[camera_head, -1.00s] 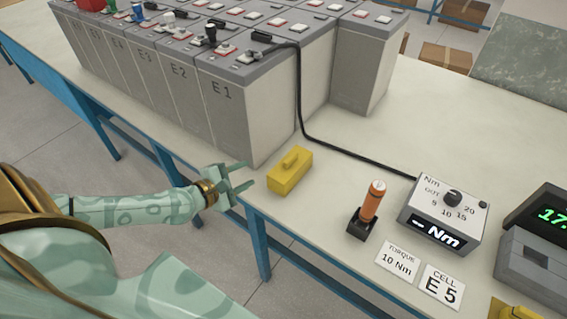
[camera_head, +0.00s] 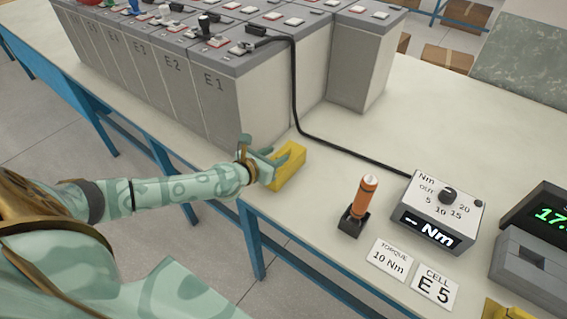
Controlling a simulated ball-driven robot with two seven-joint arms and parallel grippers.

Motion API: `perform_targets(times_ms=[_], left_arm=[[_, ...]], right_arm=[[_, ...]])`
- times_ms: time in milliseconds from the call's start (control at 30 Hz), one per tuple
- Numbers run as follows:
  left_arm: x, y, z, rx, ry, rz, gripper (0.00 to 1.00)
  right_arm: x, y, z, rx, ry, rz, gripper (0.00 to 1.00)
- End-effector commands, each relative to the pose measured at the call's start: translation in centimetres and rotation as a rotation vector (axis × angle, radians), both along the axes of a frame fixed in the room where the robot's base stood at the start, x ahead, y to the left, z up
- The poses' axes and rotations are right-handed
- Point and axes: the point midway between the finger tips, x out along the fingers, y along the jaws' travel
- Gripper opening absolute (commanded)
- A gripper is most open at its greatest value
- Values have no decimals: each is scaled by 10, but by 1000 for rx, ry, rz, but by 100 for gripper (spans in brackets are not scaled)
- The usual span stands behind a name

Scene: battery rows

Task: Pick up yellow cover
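The yellow cover (camera_head: 290,168) is a small block with a raised grip on top, on the bench near its front edge. My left gripper (camera_head: 272,158) is at the left side of the cover, with its fingers overlapping the grip. The fingers hide part of the cover's top and left end, and I cannot tell whether they are closed on it. The cover appears to rest on the bench. My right gripper is not in view.
Grey battery cells (camera_head: 230,105) stand just behind the cover. A black cable runs from them to the torque box (camera_head: 440,210). An orange-handled tool (camera_head: 364,198) stands in a black holder to the right. Cards (camera_head: 435,288) and another yellow piece (camera_head: 505,309) lie nearer.

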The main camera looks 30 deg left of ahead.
Motion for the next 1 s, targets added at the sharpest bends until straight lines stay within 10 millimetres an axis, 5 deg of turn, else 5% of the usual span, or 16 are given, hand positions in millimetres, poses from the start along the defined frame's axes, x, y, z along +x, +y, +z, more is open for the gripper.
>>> perform_targets(times_ms=[200,500,667,1000], left_arm=[[32,-6,-17,-1,-1,0,40],[39,-7,-17,-1,0,0,40],[39,-7,-17,-1,0,0,0],[39,-6,-13,-1,-1,0,0]], right_arm=[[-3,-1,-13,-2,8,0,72],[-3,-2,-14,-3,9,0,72],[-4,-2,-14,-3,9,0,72],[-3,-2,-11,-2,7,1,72]])
